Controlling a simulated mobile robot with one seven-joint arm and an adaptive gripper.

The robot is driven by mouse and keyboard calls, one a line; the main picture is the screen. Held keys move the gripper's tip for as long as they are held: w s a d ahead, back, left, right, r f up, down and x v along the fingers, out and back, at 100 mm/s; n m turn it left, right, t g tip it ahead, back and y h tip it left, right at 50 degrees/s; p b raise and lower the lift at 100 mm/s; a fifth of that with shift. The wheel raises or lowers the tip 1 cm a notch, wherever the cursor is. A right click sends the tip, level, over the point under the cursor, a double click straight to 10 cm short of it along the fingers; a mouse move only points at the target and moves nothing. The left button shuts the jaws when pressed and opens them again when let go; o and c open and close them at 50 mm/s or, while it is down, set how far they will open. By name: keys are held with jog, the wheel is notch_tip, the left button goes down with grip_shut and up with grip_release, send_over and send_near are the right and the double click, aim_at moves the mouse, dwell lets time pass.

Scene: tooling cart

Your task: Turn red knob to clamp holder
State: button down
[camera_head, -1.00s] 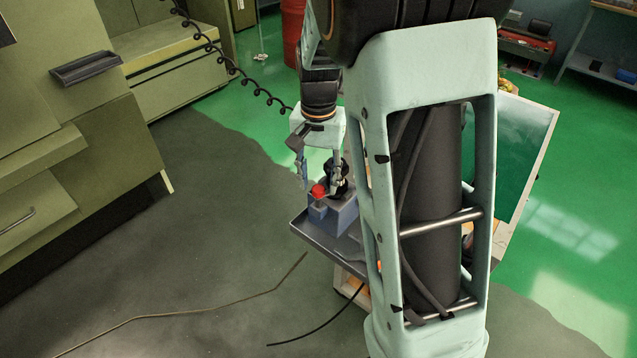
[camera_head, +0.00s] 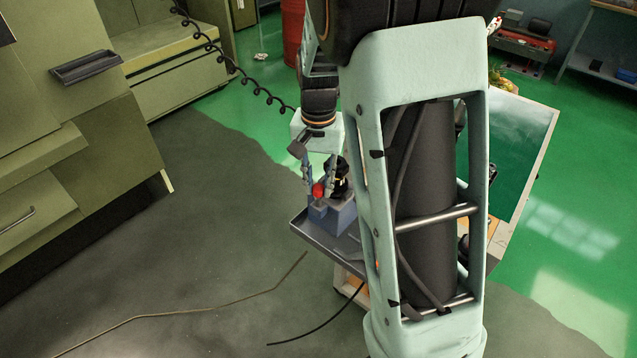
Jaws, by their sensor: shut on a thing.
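The red knob (camera_head: 318,190) sits on a blue-grey fixture (camera_head: 339,218) at the corner of a grey tray on the cart. A black holder (camera_head: 341,178) stands upright in the fixture, just right of the knob. My gripper (camera_head: 319,183) points down from above, with its fingers close around the red knob and shut on it. The right finger partly overlaps the black holder in this view. My own arm hides much of the cart to the right.
A coiled black cable (camera_head: 232,68) hangs behind my wrist. Green-beige machine cabinets stand at the left. The dark floor left of the cart is clear apart from thin cables.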

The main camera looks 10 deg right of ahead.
aim_at(319, 187)
jog(key=shift+n+b, duration=0.4)
jog(key=shift+n, duration=0.9)
jog(key=c, duration=1.7)
grip_release()
notch_tip(319, 187, up, 12)
